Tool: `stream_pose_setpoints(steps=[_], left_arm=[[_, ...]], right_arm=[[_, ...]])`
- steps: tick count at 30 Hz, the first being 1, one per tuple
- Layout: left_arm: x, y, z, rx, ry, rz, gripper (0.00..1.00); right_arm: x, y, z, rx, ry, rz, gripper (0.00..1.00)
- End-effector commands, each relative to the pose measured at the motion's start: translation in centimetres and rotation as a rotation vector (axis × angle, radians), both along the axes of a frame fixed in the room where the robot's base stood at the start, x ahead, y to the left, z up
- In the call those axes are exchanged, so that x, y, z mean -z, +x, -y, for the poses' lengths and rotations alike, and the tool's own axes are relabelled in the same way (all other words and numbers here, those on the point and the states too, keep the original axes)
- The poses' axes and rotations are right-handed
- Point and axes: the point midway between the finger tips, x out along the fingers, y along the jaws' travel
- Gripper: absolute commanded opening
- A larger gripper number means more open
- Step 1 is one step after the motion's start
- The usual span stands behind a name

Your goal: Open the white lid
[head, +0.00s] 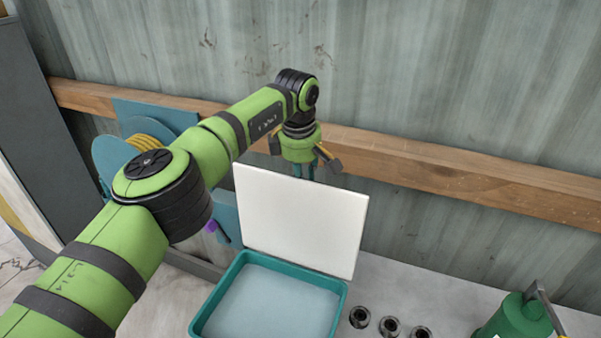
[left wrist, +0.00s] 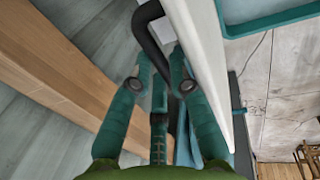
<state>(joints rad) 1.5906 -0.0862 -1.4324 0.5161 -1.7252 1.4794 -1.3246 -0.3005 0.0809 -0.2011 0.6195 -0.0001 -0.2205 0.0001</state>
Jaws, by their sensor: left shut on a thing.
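The white lid (head: 300,222) stands nearly upright at the back edge of a teal box (head: 205,310), which is open at the top. In the left wrist view the lid (left wrist: 202,50) shows edge-on, with a curved black handle (left wrist: 148,22) on its outer side. My left gripper (head: 304,172) is behind the lid's top edge, its fingertips partly hidden in the head view. In the left wrist view my left gripper (left wrist: 161,84) is shut on the black handle. My right gripper is not in view.
A wooden beam (head: 440,170) runs along the corrugated wall close behind the lid. A blue reel with yellow hose (head: 147,142) is at the left. Several small dark cylinders (head: 390,326) and a green canister (head: 518,318) stand right of the box.

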Motion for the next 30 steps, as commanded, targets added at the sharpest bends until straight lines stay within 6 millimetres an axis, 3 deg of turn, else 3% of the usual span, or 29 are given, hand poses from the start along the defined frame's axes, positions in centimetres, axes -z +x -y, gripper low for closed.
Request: stream_pose_setpoints(steps=[1,12,13,14,30], left_arm=[[1.42,0.43,0.08,-0.005,0.001,0.017,0.00],[1.49,0.46,0.07,-0.007,0.001,0.016,0.00],[1.49,0.46,0.07,-0.007,0.001,0.016,0.32],[1.50,0.44,0.05,-0.006,0.001,0.016,0.44],[0.92,0.27,0.18,-0.003,-0.004,0.015,0.45]], right_arm=[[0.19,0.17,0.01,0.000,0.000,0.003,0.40],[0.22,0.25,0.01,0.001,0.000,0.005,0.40],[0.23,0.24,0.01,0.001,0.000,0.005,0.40],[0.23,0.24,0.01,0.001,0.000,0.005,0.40],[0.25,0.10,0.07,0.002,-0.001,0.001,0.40]])
